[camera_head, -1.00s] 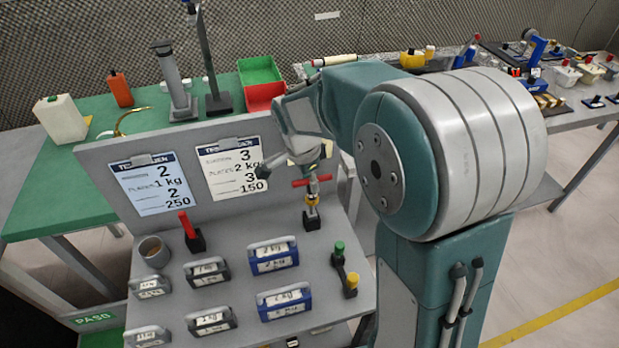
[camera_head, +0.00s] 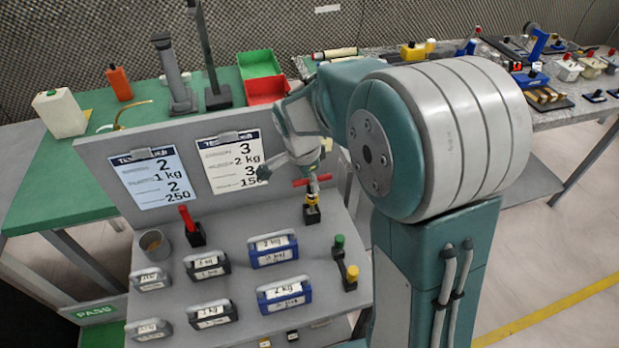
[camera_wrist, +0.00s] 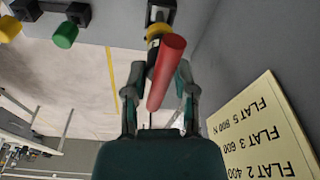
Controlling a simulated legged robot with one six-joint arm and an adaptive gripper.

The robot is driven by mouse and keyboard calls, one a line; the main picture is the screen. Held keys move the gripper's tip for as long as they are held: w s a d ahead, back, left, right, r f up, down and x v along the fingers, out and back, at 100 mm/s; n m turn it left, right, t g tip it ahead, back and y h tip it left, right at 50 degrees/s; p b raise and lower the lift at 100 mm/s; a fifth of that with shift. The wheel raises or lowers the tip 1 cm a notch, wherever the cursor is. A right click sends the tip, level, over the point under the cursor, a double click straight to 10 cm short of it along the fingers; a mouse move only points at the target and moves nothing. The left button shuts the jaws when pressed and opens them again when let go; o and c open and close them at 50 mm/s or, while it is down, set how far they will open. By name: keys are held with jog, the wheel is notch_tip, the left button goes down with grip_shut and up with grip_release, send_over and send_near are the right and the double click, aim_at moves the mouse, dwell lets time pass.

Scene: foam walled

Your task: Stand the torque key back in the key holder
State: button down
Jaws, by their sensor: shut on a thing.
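The torque key (camera_head: 311,181) has a red cross handle and stands roughly upright above the key holder (camera_head: 312,215), a small black block with a yellow top near the panel's right side. My gripper (camera_head: 302,172) is shut on the key from above. In the wrist view my gripper (camera_wrist: 155,92) has its fingers on both sides of the red handle (camera_wrist: 166,72). The yellow-topped holder (camera_wrist: 158,30) lies beyond the handle and is partly hidden by it. I cannot tell how deep the key's shaft sits in the holder.
A black block with a red lever (camera_head: 190,226), a grey cup (camera_head: 154,243) and several labelled weights (camera_head: 273,250) stand on the grey bench. A black fixture with green and yellow knobs (camera_head: 345,263) is at right. An upright board with two sheets (camera_head: 235,163) rises close behind the holder.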

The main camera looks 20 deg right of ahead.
jog(key=shift+f, duration=0.8)
jog(key=shift+c, duration=1.8)
grip_release()
jog(key=r, duration=0.4)
jog(key=a+r, duration=0.1)
jog(key=r, duration=0.2)
jog(key=a+r, duration=0.1)
jog(key=r, duration=0.3)
jog(key=shift+s+r, duration=0.15)
jog(key=shift+r, duration=0.2)
jog(key=s+d+r+n+t+y, duration=0.1)
jog(key=s+n+t, duration=0.1)
jog(key=s+n, duration=0.5)
jog(key=s+d+r+n+t, duration=0.1)
jog(key=s+r+n+t, duration=0.1)
jog(key=s+n, duration=0.6)
jog(key=s+t, duration=0.1)
jog(key=s, duration=0.4)
jog(key=shift+s+d+r+y, duration=0.15)
jog(key=shift+s+y, duration=0.1)
jog(key=shift+y, duration=0.15)
